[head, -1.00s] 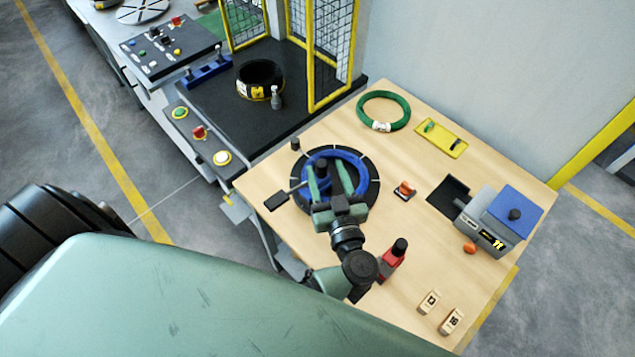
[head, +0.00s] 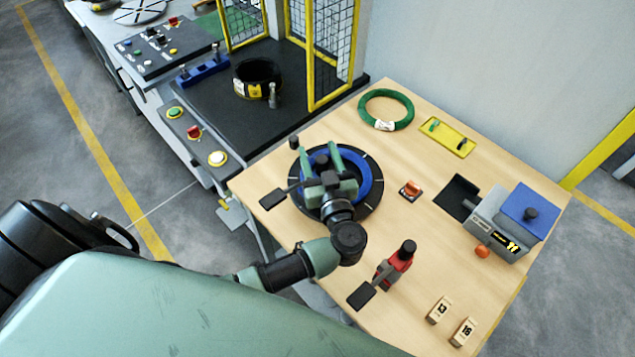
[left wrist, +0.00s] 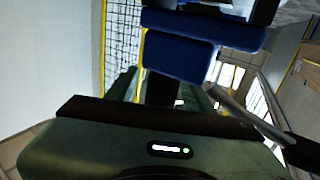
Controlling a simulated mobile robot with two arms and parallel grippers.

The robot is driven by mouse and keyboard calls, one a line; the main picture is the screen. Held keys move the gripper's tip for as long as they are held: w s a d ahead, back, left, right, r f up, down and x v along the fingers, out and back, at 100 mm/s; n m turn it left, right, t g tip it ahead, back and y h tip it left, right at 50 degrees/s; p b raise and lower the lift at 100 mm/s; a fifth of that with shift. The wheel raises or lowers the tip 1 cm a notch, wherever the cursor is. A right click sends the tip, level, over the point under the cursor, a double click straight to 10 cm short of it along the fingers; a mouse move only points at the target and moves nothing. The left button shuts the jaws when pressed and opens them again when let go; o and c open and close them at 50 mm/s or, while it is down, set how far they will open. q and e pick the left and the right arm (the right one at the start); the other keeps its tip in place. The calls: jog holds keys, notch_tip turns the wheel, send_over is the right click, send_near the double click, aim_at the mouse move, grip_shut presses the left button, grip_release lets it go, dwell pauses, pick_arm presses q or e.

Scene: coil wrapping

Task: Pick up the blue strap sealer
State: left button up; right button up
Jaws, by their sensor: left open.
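The blue strap sealer (head: 320,163) seems to stand in the middle of the dark round turntable (head: 372,200). I see its black knob, and a rod with a black pad reaching out to the left. My left gripper hides most of its body. In the left wrist view its blue body (left wrist: 180,57) shows beyond the palm, with the rod and pad at the right. My left gripper (head: 319,152) is open, with its fingers on either side of the knob. I cannot tell whether they touch it. My right gripper is not in view.
A blue coil (head: 363,185) rings the turntable. A red sealer (head: 397,268) stands close to my left arm. A grey device with a blue top (head: 500,228), a green coil (head: 402,104) and a yellow tray (head: 447,138) lie further off. A caged machine is behind left.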

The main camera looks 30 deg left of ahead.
pick_arm(q)
jog(key=shift+c, duration=0.3)
grip_shut()
jog(key=shift+r, duration=0.1)
dwell(1.0)
